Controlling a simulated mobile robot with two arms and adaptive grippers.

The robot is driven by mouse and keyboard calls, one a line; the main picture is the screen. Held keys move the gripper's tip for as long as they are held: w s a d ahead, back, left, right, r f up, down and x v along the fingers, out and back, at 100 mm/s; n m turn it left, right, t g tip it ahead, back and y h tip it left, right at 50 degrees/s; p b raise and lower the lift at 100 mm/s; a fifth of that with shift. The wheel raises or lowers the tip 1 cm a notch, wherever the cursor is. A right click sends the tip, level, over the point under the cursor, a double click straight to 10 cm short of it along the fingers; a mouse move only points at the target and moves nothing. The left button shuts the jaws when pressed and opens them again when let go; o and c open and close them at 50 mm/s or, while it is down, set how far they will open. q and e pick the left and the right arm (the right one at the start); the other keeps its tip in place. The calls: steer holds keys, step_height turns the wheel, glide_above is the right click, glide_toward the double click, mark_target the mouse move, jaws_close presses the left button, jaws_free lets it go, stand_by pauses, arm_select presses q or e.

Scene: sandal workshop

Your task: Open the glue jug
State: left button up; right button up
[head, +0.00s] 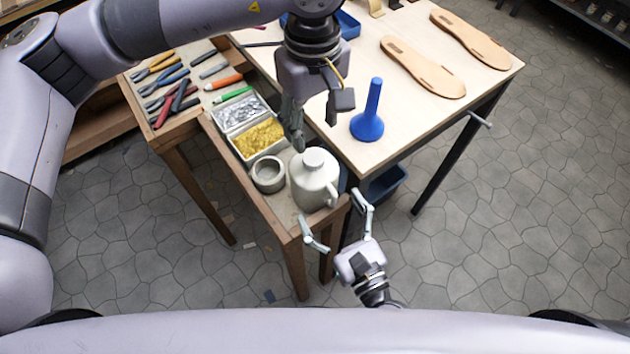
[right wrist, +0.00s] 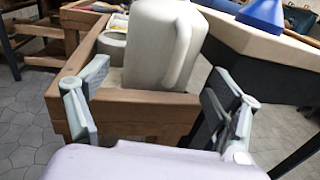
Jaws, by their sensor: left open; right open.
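The glue jug (head: 316,184) is an off-white jug that stands upright at the near end of the narrow wooden bench (head: 336,216). Its pale cap (head: 313,158) sits on top. My left gripper (head: 318,132) is open and empty, pointing down just above and behind the cap, apart from it. My right gripper (head: 329,206) is open at the bench's near end, its fingers spread toward the jug's lower part. In the right wrist view the jug (right wrist: 155,45) stands beyond and between the open fingers, handle to the right; the cap is out of frame there.
A round grey bowl (head: 268,175) stands left of the jug, and trays of yellow (head: 260,137) and silver (head: 241,113) pieces lie behind it. The light table (head: 420,118) on the right holds a blue funnel (head: 368,122) and sandal soles (head: 425,68). Open floor lies in front.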

mark_target(316, 184)
steer(key=x, duration=0.7)
steer(key=shift+c, duration=0.2)
